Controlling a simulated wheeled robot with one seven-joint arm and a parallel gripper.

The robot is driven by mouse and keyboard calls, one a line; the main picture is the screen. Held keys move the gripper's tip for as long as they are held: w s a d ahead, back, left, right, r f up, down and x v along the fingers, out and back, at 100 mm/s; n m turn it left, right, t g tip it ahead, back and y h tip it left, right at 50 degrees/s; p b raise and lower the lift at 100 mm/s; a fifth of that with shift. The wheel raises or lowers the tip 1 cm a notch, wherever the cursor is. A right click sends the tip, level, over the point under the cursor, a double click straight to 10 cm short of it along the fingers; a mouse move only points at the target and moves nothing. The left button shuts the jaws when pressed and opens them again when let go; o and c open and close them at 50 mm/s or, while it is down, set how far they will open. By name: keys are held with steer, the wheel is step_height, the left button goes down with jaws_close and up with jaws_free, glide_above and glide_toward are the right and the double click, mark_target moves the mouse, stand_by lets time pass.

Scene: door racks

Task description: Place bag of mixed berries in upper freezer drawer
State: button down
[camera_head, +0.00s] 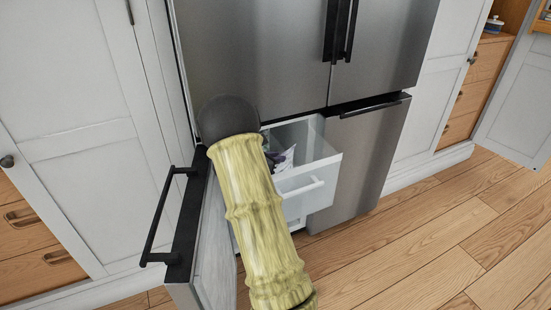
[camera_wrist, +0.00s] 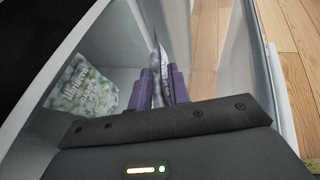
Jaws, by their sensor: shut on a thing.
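My gripper (camera_wrist: 160,77) has purple fingers and is shut on a thin bag (camera_wrist: 160,48), seen nearly edge-on; I take it to be the bag of mixed berries, but its print cannot be read. In the head view, the pale and dark bag (camera_head: 287,157) is inside the pulled-out upper freezer drawer (camera_head: 326,165), mostly hidden by my arm. The drawer is white with clear walls and a white front handle. I cannot tell whether the bag touches the drawer floor.
A green and white package (camera_wrist: 84,92) stands in the drawer, left of the fingers in the wrist view. The freezer door (camera_head: 186,225) is open at left, close to my arm. The right freezer door (camera_head: 362,160) is shut. Wooden floor (camera_head: 420,235) is clear at right.

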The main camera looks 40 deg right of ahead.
steer(key=c, duration=1.3)
jaws_free()
steer(key=shift+r, duration=0.15)
steer(key=r+p, duration=0.1)
steer(key=p, duration=0.1)
steer(key=shift+r+p, duration=0.25)
steer(key=shift+p, duration=0.05)
steer(key=v, duration=1.1)
steer(key=shift+a+f+p, duration=0.15)
steer(key=shift+a+p, duration=0.25)
steer(key=shift+a, duration=0.1)
